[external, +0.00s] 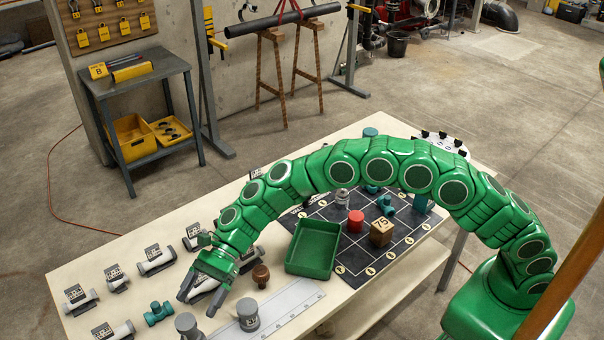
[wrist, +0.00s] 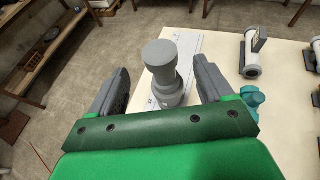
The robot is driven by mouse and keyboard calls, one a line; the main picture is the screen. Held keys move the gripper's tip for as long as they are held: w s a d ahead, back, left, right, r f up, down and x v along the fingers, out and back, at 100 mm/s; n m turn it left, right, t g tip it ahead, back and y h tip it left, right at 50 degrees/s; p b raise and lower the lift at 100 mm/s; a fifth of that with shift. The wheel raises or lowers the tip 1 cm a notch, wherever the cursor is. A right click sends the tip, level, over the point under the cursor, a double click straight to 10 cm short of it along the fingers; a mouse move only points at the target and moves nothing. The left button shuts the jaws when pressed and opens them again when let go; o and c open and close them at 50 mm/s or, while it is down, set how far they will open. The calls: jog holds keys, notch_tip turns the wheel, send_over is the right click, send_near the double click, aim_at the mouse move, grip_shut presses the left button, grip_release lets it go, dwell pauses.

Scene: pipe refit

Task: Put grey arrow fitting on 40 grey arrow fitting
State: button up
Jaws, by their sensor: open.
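A grey fitting (external: 188,326) with a round top stands upright near the table's front edge, cut by the picture's lower edge. A second grey fitting (external: 248,315) with a dark-marked label stands to its right on a pale ruled strip; I cannot read its number surely. My gripper (external: 198,304) is open, pointing down, just above the first fitting in the picture. In the wrist view a grey fitting (wrist: 160,54) shows between the open fingers (wrist: 160,75), not visibly gripped. A grey part below it is partly hidden by my gripper, so I cannot tell whether it is separate.
A green tray (external: 289,250), brown knob-like piece (external: 261,275) and teal fitting (external: 158,313) are near my gripper. Several labelled white pipe pieces (external: 157,260) line the left. A dark grid mat (external: 352,262) holds a red cylinder (external: 355,221) and wooden block (external: 381,233).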

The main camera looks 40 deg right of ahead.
jog(key=shift+v, duration=2.75)
jog(key=s+d+r+n+h, duration=0.2)
jog(key=s+d+r+n, duration=0.1)
jog(key=d, duration=0.8)
jog(key=s+d+r+n+t+h, duration=0.1)
jog(key=s+d+r+n, duration=0.25)
jog(key=d, duration=0.75)
jog(key=s+d+r+n+h, duration=0.2)
jog(key=s+d+r, duration=0.15)
jog(key=d, duration=0.65)
jog(key=s+d+f+n+h, duration=0.1)
jog(key=s+d+h, duration=0.1)
jog(key=s+d, duration=0.5)
jog(key=s+d+n+t+h, duration=0.1)
jog(key=s+d, duration=0.6)
jog(key=d, duration=0.9)
jog(key=s+d+f+n+t+h, duration=0.1)
jog(key=s+d+n+h, duration=0.2)
jog(key=s+d, duration=0.4)
jog(key=d+h, duration=0.1)
jog(key=d, duration=0.4)
jog(key=shift+f, duration=0.3)
